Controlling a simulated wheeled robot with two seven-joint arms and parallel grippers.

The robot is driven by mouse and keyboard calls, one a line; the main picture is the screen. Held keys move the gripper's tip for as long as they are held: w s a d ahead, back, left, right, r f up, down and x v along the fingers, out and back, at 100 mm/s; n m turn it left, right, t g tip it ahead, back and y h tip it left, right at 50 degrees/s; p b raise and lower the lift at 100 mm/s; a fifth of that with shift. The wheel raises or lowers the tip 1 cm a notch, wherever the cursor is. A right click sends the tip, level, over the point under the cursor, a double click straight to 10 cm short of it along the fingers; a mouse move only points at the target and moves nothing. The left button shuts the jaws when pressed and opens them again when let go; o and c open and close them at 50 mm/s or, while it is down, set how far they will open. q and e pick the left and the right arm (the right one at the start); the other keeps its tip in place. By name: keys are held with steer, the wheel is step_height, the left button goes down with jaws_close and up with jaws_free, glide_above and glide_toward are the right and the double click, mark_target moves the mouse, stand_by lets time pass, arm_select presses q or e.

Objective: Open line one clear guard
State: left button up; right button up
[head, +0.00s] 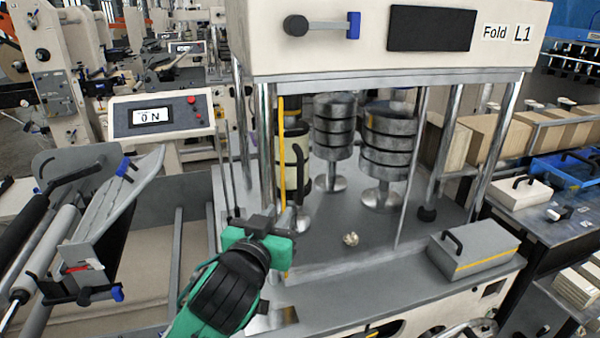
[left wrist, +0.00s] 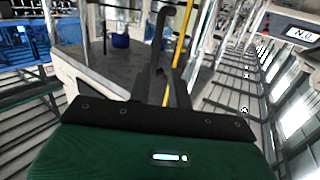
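The clear guard is a see-through panel on the front of the folding machine labelled "Fold L1" (head: 506,33). Its yellow edge strip (head: 282,170) stands upright near the left post, with a black handle (head: 299,172) beside it. I cannot tell whether the guard is fully shut or slightly ajar. My left gripper (head: 284,222) is at the lower part of the handle and yellow strip. In the left wrist view, dark upright parts rise just ahead of the palm, close to the yellow strip (left wrist: 183,38); fingers and handle overlap, so the grip is unclear. My right gripper is out of view.
Behind the panel stand stacked metal rollers (head: 388,140) and a small crumpled pale piece (head: 350,239) on the deck. A grey box with a handle (head: 474,250) sits at the front right. A console reading "ON" (head: 152,115) is at the left.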

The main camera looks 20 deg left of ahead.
mark_target(299, 173)
arm_select(q)
steer(key=shift+t, duration=0.4)
steer(key=w+p, duration=0.1)
steer(key=w, duration=0.3)
steer(key=w+r+p, duration=0.1)
steer(key=w+p, duration=0.1)
steer(key=w, duration=0.3)
steer(key=w+r+p, duration=0.1)
steer(key=w, duration=0.3)
steer(key=shift+w+d+r, duration=0.15)
steer(key=shift+w+r, duration=0.1)
jaws_close()
